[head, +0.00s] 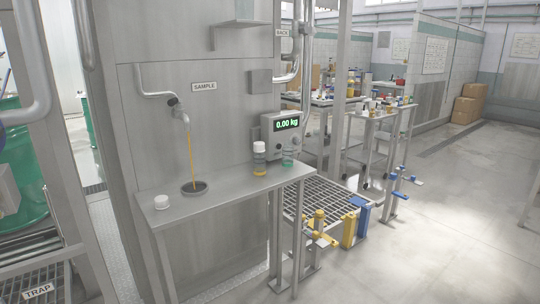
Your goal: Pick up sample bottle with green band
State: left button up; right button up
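A loose white cap (161,202) lies at the shelf's left end. Neither of my grippers is in view.
A tap (182,115) under the SAMPLE sign runs an amber stream into a round drain cup (194,187). The display box (280,130) reads 0.00 kg. Yellow and blue fittings (349,228) stand by a grating (315,199). The floor (440,240) at right is clear.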

aim_at(288, 150)
jog(key=u, duration=0.45)
jog(key=i, duration=1)
jog(key=u, duration=0.05)
